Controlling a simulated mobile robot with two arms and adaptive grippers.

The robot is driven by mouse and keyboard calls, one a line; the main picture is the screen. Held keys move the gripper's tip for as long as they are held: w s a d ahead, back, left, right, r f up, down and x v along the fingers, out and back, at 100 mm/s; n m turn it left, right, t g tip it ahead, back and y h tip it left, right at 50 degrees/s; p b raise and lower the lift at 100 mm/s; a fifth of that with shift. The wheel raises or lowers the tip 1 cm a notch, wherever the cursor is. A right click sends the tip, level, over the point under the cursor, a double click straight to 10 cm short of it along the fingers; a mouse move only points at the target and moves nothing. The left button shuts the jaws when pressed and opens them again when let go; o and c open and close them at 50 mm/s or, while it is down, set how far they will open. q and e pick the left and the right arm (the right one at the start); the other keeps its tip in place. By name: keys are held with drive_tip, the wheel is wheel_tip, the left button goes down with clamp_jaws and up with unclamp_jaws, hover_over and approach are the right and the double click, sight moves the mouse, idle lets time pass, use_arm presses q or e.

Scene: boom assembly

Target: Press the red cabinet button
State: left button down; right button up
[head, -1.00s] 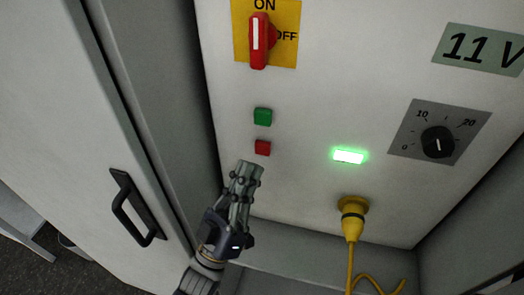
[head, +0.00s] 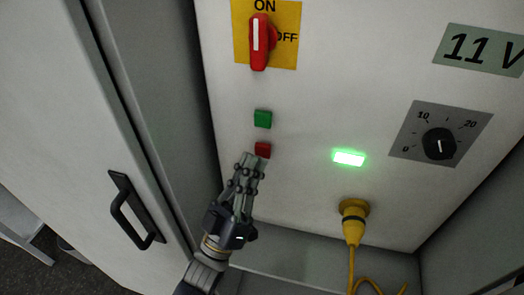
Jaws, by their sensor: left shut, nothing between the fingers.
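The red cabinet button (head: 263,149) is a small square on the light panel, directly below a green button (head: 263,119). My left gripper (head: 252,160) is shut and empty, with its fingertips just at the lower left of the red button in the head view. The tips overlap the button's lower edge in the picture. I cannot tell whether they touch it. My right gripper is not in view.
A red rotary switch (head: 259,42) on a yellow plate sits above the buttons. A lit green lamp (head: 348,158), a black dial (head: 438,144) and a yellow plug (head: 353,222) with cable are to the right. The open cabinet door's black handle (head: 135,211) is left.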

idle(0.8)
use_arm(q)
drive_tip(key=shift+w, duration=0.1)
drive_tip(key=shift+w+d, duration=0.1)
drive_tip(key=shift+w, duration=0.2)
drive_tip(key=shift+w+d, duration=0.1)
drive_tip(key=shift+w, duration=0.1)
idle(0.3)
drive_tip(key=shift+w, duration=0.25)
drive_tip(key=shift+s, duration=0.1)
idle(0.5)
drive_tip(key=shift+s+a, duration=0.2)
drive_tip(key=shift+s, duration=0.6)
